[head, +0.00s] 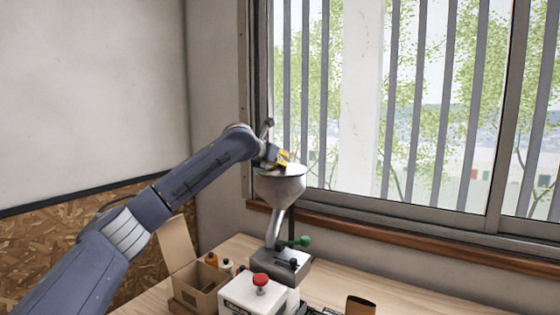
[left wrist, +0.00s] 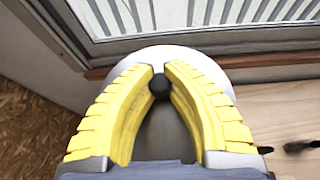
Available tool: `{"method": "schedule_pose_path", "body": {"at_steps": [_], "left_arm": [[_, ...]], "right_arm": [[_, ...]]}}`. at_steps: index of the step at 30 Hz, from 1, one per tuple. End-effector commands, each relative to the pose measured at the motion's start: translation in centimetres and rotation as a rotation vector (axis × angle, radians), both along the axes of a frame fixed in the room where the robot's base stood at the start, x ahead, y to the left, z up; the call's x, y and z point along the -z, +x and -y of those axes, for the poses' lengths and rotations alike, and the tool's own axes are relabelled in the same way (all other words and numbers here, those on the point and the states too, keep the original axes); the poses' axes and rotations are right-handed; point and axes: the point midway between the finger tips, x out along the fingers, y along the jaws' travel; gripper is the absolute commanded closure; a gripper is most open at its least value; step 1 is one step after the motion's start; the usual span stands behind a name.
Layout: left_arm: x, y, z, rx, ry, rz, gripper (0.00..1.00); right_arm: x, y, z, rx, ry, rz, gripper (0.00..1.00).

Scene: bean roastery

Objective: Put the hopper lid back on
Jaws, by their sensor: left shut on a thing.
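The hopper (head: 280,187) is a grey metal funnel on a machine in front of the window. My left gripper (head: 284,160) is right above its mouth. In the left wrist view the yellow fingers (left wrist: 160,80) close on the black knob (left wrist: 159,87) of the hopper lid (left wrist: 155,54), a round grey disc under the fingers. In the head view the lid is at the hopper's top, mostly hidden by the gripper; I cannot tell whether it rests on the rim. My right gripper is in neither view.
The machine has a green-knobbed lever (head: 302,241). A white box with a red button (head: 260,280) stands in front. An open cardboard box (head: 196,293) with small bottles is at the left. A dark brown container (head: 360,305) is at the front right. The window (head: 420,110) is close behind.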

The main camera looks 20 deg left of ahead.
Motion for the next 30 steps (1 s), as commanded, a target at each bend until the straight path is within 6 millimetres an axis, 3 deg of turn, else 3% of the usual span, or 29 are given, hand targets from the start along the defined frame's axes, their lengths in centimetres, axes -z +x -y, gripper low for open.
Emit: {"method": "schedule_pose_path", "body": {"at_steps": [1,2,8,20,30], "left_arm": [[0.1,0.0,0.0,0.0,0.0,0.001,1.0],[0.0,0.0,0.0,0.0,0.0,0.001,0.86],[0.1,0.0,0.0,0.0,0.0,0.0,0.63],[-0.1,-0.5,-0.1,0.0,0.0,0.001,0.63],[-2.0,-4.9,-1.4,0.0,0.002,0.002,0.63]], "right_arm": [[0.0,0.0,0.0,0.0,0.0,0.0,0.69],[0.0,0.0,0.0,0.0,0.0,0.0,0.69],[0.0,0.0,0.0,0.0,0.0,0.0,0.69],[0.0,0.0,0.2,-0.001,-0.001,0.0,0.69],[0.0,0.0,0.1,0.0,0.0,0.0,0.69]]}}
